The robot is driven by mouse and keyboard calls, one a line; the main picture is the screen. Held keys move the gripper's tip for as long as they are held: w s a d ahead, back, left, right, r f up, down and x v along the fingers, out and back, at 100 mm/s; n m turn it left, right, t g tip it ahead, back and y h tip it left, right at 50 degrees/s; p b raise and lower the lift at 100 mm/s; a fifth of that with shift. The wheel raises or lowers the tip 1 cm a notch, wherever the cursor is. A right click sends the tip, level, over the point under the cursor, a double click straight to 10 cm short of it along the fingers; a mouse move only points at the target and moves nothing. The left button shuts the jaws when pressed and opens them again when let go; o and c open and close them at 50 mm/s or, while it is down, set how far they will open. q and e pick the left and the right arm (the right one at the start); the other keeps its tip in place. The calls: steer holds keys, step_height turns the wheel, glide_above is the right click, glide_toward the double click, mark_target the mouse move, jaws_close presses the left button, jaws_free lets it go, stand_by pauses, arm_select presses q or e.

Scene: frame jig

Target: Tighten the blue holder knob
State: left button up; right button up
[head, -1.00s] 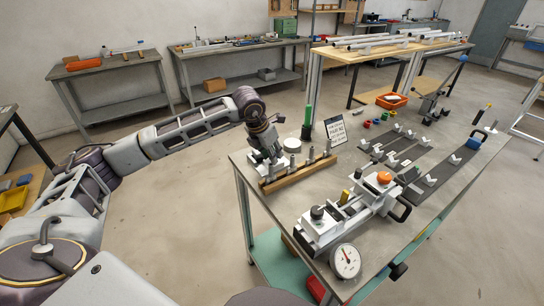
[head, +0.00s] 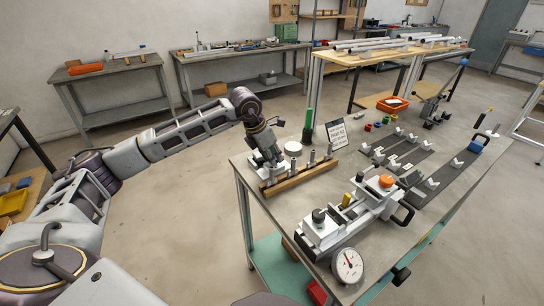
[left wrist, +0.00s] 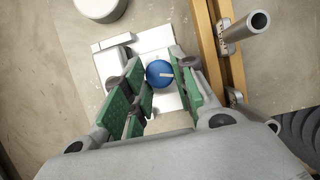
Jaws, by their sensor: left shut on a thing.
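The blue holder knob (left wrist: 159,73) shows in the left wrist view as a round blue cap with a pale mark on top. It sits above a white holder block (left wrist: 150,42). My left gripper (left wrist: 163,83) is shut on the knob, with a green-padded finger on each side of it. My right gripper is not in view.
A wooden rail (head: 300,179) with upright grey pegs stands close beside the gripper. A white round piece (head: 293,148) and a green post (head: 309,119) are behind it. A clamp fixture with an orange knob (head: 386,181) and a dial gauge (head: 347,265) stand to the right.

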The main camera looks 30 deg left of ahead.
arm_select(q)
steer(key=o, duration=0.8)
steer(key=shift+r, duration=0.1)
steer(key=shift+c, duration=0.2)
steer(key=shift+o, duration=1.4)
steer(key=shift+n, duration=0.7)
